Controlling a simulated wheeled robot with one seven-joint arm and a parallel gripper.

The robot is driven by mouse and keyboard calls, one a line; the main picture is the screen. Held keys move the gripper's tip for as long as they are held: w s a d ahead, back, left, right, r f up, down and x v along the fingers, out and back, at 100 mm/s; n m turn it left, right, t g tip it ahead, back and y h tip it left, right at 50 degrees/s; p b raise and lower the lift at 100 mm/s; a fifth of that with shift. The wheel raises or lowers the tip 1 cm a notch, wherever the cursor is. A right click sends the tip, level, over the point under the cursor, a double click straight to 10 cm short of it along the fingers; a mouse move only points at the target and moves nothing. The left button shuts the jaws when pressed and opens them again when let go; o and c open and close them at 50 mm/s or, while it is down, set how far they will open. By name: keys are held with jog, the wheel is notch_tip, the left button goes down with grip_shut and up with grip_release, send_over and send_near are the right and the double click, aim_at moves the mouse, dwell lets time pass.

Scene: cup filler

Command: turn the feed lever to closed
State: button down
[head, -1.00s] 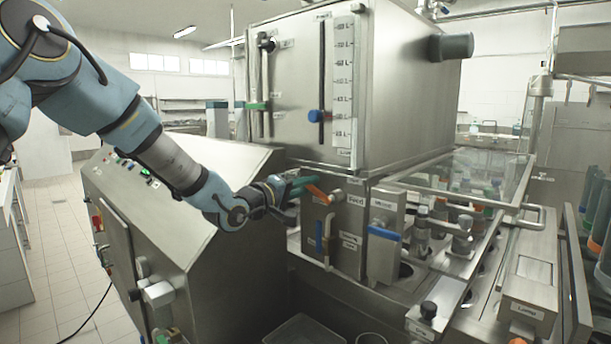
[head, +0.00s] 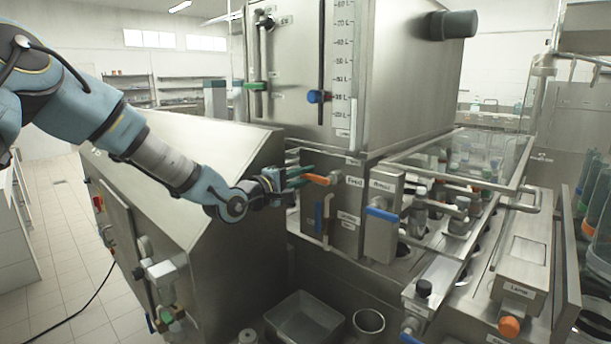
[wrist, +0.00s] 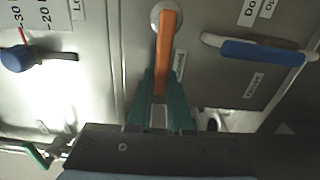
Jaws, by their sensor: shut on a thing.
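The feed lever is an orange bar on the grey steel panel, next to a label reading Feed. In the head view the feed lever (head: 317,179) points left from its round pivot and lies almost level, with a slight upward tilt. In the wrist view the feed lever (wrist: 166,45) runs from its pivot at the top down between the green fingers. My gripper (head: 297,177) is shut on the lever's free end; it also shows in the wrist view (wrist: 160,97). The fingers hide the tip. A small label beside the lever is partly covered.
A blue-handled lever (head: 318,214) hangs just below on the same panel; it is close beside my fingers in the wrist view (wrist: 262,52). Another blue handle (head: 382,214) projects at right. A blue slider (head: 316,97) sits on the tank above. A sloped steel cabinet (head: 215,230) stands below my arm.

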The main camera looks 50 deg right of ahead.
jog(key=shift+f, duration=0.1)
jog(key=c, duration=0.8)
grip_release()
jog(key=shift+w+a+b, duration=0.2)
jog(key=shift+a+b, duration=0.65)
jog(key=shift+a, duration=1.85)
jog(key=shift+w+a+b, duration=0.15)
jog(key=shift+a+b, duration=0.7)
jog(key=shift+a, duration=1.85)
